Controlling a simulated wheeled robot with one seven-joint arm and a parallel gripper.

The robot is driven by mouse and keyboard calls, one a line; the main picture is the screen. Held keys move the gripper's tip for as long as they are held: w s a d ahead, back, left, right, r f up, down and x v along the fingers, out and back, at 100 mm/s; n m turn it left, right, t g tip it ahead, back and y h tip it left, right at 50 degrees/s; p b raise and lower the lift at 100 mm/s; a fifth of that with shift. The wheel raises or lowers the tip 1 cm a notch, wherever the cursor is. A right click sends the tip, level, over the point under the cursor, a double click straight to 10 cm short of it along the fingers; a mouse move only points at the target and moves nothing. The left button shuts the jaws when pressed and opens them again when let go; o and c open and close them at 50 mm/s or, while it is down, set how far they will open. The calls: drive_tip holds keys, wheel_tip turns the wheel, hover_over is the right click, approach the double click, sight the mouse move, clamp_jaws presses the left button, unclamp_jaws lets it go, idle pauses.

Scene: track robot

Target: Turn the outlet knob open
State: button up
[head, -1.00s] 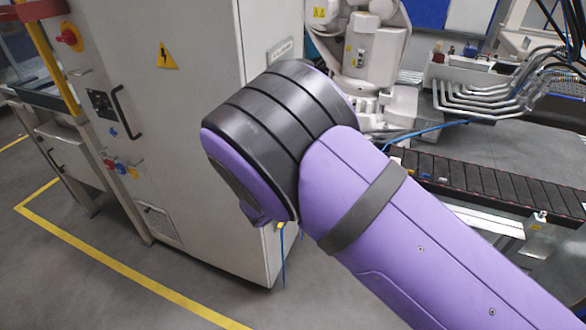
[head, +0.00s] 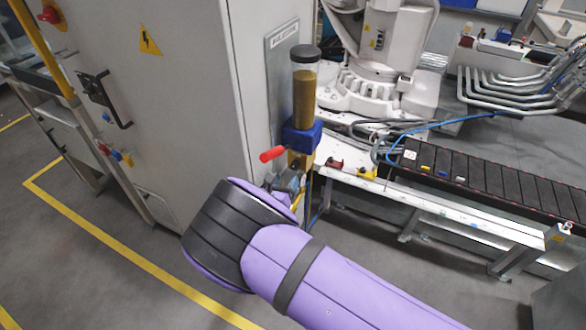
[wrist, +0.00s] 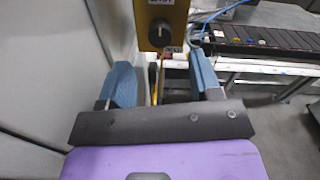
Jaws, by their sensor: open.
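The knob, a dark round dial (wrist: 160,33) with a pale mark, sits on a yellow box (wrist: 174,8) at the top of the wrist view. A printed label is above it and a small label is below. My gripper (wrist: 162,74) is open and empty, its two blue-grey fingers apart to either side below the knob, not touching it in the picture. In the head view my gripper (head: 288,184) is largely hidden by my purple wrist, just below the yellow box (head: 298,160). I cannot make out the knob in the head view.
A conveyor (head: 480,180) and a white robot arm base (head: 372,88) stand to the right. Open floor lies left.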

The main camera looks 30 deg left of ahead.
sight(294, 167)
drive_tip(key=shift+w+a, duration=0.15)
drive_tip(key=shift+w, duration=2.8)
drive_tip(key=c, duration=0.9)
